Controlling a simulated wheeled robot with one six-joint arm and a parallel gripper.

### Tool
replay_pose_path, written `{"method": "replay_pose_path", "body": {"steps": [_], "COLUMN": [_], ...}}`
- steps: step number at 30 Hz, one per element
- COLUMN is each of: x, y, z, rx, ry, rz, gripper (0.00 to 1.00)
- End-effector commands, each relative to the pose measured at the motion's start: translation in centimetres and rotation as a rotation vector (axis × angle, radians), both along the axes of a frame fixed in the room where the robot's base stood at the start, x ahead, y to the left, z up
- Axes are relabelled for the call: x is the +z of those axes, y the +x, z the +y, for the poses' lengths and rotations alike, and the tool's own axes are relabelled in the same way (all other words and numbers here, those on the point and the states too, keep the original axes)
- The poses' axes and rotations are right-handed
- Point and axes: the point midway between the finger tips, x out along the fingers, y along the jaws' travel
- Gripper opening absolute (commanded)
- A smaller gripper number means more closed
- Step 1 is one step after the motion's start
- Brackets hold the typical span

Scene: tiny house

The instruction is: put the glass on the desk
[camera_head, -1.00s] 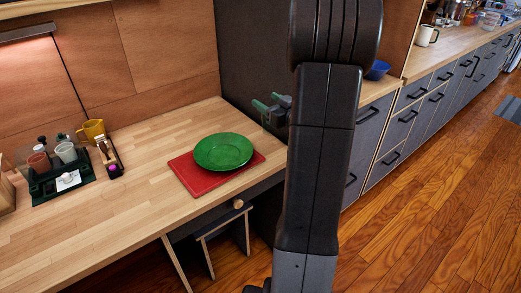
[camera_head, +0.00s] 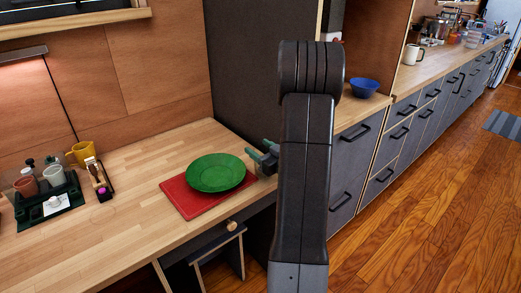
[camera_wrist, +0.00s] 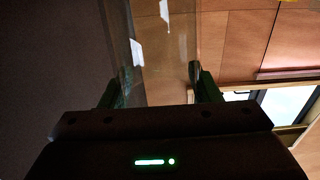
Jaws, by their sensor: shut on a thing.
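The desk (camera_head: 125,222) is a light wooden worktop on the left in the head view. My gripper (camera_head: 263,158) is just right of the green plate, near the desk's right end, partly hidden by my arm. In the wrist view, my gripper (camera_wrist: 157,90) is shut on a clear glass (camera_wrist: 160,62). The glass stands out between the fingers with bright reflections. In the head view the glass is hard to make out, and I cannot tell whether its base touches the desk.
A green plate (camera_head: 215,172) lies on a red mat (camera_head: 181,199). A dark caddy (camera_head: 47,205) with cups and a yellow mug (camera_head: 82,153) stand at the left. A dark tall panel (camera_head: 258,65) borders the desk. The desk's front middle is clear.

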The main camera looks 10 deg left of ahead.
Motion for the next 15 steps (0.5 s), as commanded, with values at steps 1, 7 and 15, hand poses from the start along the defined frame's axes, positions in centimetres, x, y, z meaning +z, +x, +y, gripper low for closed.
{"method": "replay_pose_path", "body": {"steps": [1, 7, 15], "x": [0.05, -0.45, -0.44], "y": [0.01, 0.01, 0.01], "z": [0.0, 0.0, 0.0], "rx": [0.0, 0.0, 0.0], "ry": [0.001, 0.001, 0.0], "rz": [-0.001, -0.001, 0.0], "gripper": [0.15, 0.15, 0.78]}}
